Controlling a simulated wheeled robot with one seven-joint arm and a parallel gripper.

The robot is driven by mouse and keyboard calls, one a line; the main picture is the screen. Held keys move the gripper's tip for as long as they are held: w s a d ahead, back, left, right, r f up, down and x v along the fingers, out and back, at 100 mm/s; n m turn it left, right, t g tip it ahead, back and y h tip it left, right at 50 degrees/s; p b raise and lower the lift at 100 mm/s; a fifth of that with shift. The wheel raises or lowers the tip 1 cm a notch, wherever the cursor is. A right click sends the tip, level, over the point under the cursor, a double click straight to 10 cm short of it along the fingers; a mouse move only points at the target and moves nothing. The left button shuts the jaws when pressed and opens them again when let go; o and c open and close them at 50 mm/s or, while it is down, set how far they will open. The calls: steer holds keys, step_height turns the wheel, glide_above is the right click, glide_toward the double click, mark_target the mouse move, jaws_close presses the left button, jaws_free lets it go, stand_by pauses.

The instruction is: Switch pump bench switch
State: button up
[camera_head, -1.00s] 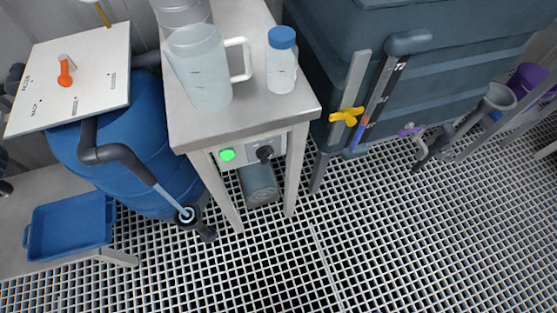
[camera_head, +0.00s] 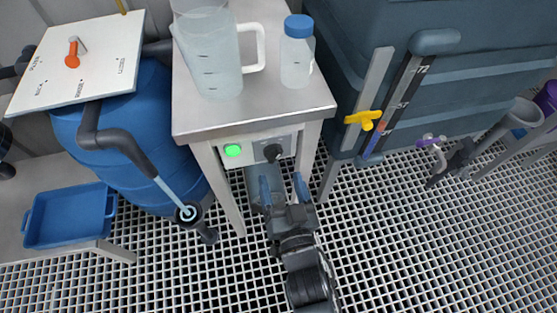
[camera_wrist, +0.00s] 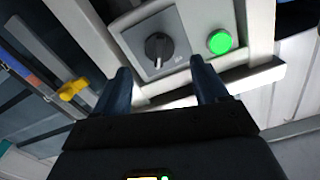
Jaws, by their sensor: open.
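The pump bench switch (camera_head: 272,152) is a black rotary knob on a grey plate on the front panel under the bench top. In the wrist view the knob (camera_wrist: 156,48) stands ahead, between the line of the two fingers and a little left of centre. A lit green button (camera_head: 232,150) sits beside it, and it also shows in the wrist view (camera_wrist: 220,42). My gripper (camera_head: 284,184) has blue fingers, is open and empty, and is in front of and below the panel. The fingers (camera_wrist: 160,82) point towards the panel, apart from the knob.
The metal bench (camera_head: 255,112) carries a jug (camera_head: 212,60) and a blue-capped bottle (camera_head: 297,58). A blue barrel (camera_head: 140,125) stands left. A dark tank (camera_head: 470,90) with a yellow valve handle (camera_head: 362,119) stands right. Open grating floor (camera_head: 400,250) lies in front.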

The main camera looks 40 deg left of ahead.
mark_target(275, 160)
steer(key=x, duration=0.6)
steer(key=shift+w, duration=0.1)
steer(key=shift+c, duration=0.4)
steer(key=c, duration=1)
steer(key=n+b, duration=0.2)
steer(key=n, duration=0.4)
steer(key=n+b, duration=0.1)
steer(key=n, duration=0.4)
steer(key=shift+n, duration=0.4)
